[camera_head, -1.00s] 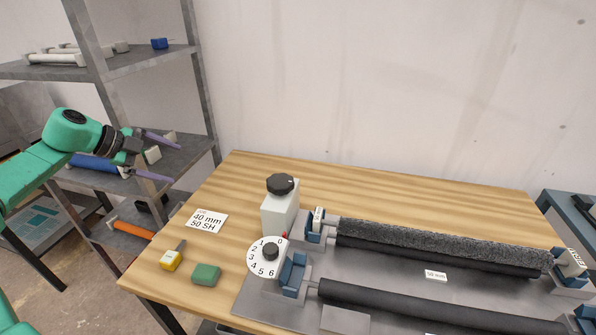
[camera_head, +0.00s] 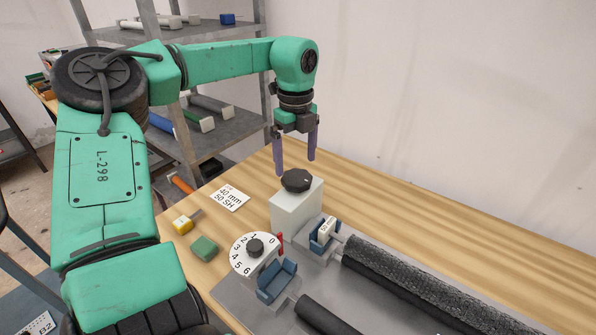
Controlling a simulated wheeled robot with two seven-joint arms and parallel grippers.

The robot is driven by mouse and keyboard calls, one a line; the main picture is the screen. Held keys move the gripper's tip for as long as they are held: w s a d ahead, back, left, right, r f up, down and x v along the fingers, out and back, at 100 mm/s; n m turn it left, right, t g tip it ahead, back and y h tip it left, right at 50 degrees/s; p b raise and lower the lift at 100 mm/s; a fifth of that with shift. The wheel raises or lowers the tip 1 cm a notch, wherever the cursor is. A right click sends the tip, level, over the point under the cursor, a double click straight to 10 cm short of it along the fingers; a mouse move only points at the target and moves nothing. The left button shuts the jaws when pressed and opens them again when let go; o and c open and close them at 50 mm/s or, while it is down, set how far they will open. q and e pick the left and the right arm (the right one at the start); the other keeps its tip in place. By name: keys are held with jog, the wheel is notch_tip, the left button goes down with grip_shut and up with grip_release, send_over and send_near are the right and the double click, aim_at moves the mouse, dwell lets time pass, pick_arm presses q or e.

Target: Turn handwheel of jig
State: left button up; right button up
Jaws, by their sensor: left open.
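The jig stands on the wooden table. Its black handwheel (camera_head: 297,180) sits on top of a white block (camera_head: 297,208). My left gripper (camera_head: 296,166) points down just above and behind the handwheel. Its two purple fingers are open and apart, with nothing seen between them. Whether a finger touches the handwheel is hard to tell. My right gripper does not show.
Dark rollers (camera_head: 400,276) lie in blue holders (camera_head: 277,281) at the right. A label card (camera_head: 229,198), a yellow tape measure (camera_head: 182,224) and a green block (camera_head: 204,248) lie on the table's left. Metal shelves (camera_head: 212,128) stand behind. The table's back right is clear.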

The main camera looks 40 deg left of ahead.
aim_at(298, 177)
pick_arm(q)
jog(key=f, duration=0.4)
jog(key=shift+w+d+f, duration=0.15)
jog(key=shift+w+d, duration=0.05)
jog(key=shift+s+a+f, duration=0.1)
jog(key=shift+a+f, duration=0.05)
jog(key=shift+a, duration=0.05)
jog(key=shift+d, duration=0.15)
jog(key=c, duration=0.9)
jog(key=shift+c, duration=1)
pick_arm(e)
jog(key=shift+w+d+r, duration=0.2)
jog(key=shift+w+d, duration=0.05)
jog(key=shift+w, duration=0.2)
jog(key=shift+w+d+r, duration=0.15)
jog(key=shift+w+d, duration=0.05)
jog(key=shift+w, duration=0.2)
pick_arm(q)
jog(key=shift+m, duration=0.3)
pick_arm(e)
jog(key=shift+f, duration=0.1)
